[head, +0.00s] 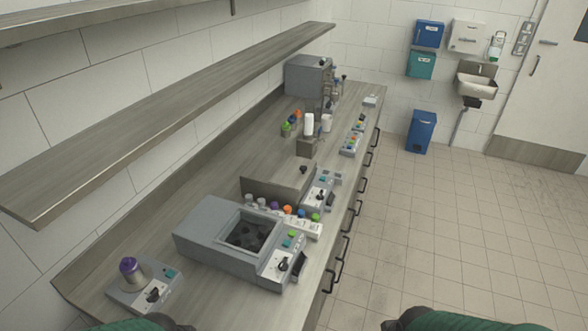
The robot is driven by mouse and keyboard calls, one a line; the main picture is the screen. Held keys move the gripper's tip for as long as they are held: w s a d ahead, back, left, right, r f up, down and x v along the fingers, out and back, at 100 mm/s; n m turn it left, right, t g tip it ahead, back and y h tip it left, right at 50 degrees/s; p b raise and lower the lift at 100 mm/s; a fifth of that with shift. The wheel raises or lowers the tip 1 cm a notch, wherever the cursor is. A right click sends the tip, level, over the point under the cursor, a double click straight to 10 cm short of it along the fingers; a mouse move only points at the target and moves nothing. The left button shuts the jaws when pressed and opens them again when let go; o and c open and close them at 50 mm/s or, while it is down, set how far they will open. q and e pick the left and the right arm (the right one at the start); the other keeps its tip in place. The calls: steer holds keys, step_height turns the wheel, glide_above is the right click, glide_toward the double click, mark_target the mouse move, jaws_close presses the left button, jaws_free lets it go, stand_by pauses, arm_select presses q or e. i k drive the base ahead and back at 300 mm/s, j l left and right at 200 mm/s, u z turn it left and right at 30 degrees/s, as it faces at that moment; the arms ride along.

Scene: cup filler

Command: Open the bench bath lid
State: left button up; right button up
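The bench bath is a grey box (203,226) on the near part of the bench, with a control panel carrying a dark knob and coloured buttons on its right side. Its top has a square framed area (250,233) through which dark shapes show inside. I cannot tell whether this is a see-through lid that is shut or an open top. Green and dark parts of my two arms show at the bottom edge, left and right, apart from the bath. Neither gripper's fingers can be seen.
A small unit with a purple-capped item (131,270) stands left of the bath. A row of coloured-capped bottles (289,212) stands close behind it. A long shelf (170,110) overhangs the bench's wall side. The floor (450,220) at right is clear.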

mark_target(293, 174)
steer(key=l+u, duration=0.35)
steer(key=l, duration=0.45)
steer(key=k+l+u, duration=0.15)
steer(key=l+u, duration=0.25)
steer(key=l, duration=0.35)
steer(key=i+l+u, duration=0.2)
steer(key=l, duration=0.15)
steer(key=i+l+u, duration=0.15)
steer(key=l, duration=0.25)
steer(key=i+l+u, duration=0.2)
steer(key=l, duration=0.2)
steer(key=l+u, duration=0.15)
steer(key=l, duration=0.3)
steer(key=i+l+u, duration=0.2)
steer(key=l, duration=0.2)
steer(key=i+l+u, duration=0.55)
steer(key=l+u, duration=0.15)
steer(key=l, duration=0.15)
